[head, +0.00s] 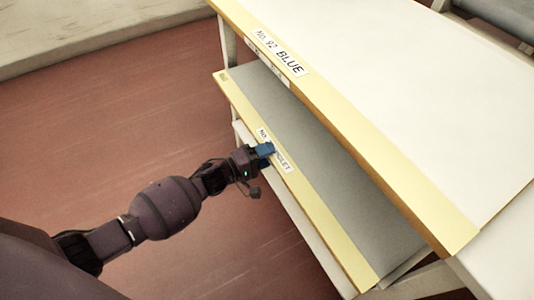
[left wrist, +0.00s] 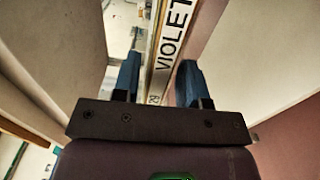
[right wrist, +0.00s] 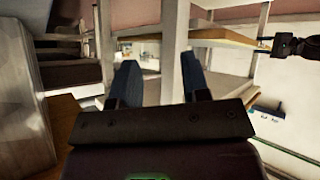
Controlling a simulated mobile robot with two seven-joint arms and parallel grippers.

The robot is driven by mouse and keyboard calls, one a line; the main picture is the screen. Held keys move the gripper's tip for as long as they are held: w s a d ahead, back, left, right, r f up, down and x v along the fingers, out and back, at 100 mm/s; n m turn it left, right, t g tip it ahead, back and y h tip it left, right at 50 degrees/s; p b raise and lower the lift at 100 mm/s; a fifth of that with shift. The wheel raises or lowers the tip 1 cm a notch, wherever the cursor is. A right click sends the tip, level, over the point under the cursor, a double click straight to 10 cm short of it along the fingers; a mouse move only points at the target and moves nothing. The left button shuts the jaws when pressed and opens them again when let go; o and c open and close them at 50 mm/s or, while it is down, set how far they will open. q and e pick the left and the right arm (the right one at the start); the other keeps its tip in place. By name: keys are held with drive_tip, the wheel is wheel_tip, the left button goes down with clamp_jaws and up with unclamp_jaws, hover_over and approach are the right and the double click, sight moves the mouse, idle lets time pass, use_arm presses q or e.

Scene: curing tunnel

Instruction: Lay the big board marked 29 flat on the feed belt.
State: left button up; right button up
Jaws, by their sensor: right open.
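The board marked 29 (head: 345,205) is a grey sheet with a cream front strip, lying on the lower level of a rack. Its label is partly hidden by my left gripper (head: 266,155) in the head view; "VIOLET" and a small "29" show on the board's edge (left wrist: 168,48) in the left wrist view. My left gripper stands at this front edge, its blue fingers open on either side of the edge. My right gripper (right wrist: 160,82) is open and empty, seen only in its own wrist view. I cannot make out the feed belt for certain.
A large white board marked 92 BLUE (head: 400,90) lies on the level above and overhangs much of the lower board. Pale rack legs (head: 228,42) stand at the corners. A grey roller-like part (head: 500,18) shows at the top right. Red floor (head: 130,110) is clear at left.

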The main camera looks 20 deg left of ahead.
use_arm(q)
drive_tip(key=shift+w+d, duration=0.45)
drive_tip(key=shift+w, duration=0.1)
drive_tip(key=shift+c, duration=0.3)
use_arm(e)
drive_tip(key=shift+d, duration=0.1)
use_arm(q)
clamp_jaws()
